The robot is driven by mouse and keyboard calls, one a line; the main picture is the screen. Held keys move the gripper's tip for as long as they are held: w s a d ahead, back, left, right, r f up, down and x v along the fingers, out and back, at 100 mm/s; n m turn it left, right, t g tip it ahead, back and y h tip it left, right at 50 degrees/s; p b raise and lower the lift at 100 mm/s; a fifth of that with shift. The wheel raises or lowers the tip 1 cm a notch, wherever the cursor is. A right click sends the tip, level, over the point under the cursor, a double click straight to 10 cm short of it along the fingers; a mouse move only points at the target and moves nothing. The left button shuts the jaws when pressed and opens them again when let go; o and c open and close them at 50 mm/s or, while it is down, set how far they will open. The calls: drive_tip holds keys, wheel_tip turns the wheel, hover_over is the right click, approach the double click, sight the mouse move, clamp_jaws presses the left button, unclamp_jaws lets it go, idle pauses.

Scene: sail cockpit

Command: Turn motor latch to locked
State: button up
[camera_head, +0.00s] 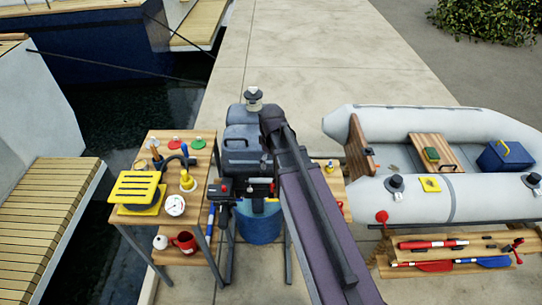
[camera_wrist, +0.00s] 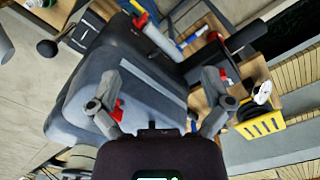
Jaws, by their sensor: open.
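The grey outboard motor (camera_head: 240,145) stands upright in the middle of the head view, partly behind my arm. In the wrist view its grey casing (camera_wrist: 135,75) fills the left centre, close beyond my gripper (camera_wrist: 160,80). The two fingers are spread wide with nothing between them but the view of the casing. A small red part (camera_wrist: 118,111) shows beside the left finger, partly covered by it; it may be the latch, but I cannot tell its position. In the head view my arm hides the gripper.
A wooden table (camera_head: 148,142) at left holds a yellow slatted box (camera_head: 136,187) and small items. A grey inflatable boat (camera_head: 465,198) lies at right, above a low wooden bench (camera_head: 460,250). A blue bucket (camera_head: 258,228) sits below the motor. The paved dock behind is clear.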

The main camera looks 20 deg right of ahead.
drive_tip(key=s+a+f+m+b, duration=0.1)
drive_tip(key=s+f+m+b, duration=0.5)
drive_tip(key=s+f+b, duration=0.3)
drive_tip(key=shift+a+f+m+b, duration=0.15)
drive_tip(key=shift+f+m+b, duration=0.25)
drive_tip(key=shift+f+b, duration=0.45)
drive_tip(key=shift+f, duration=0.15)
idle(1.2)
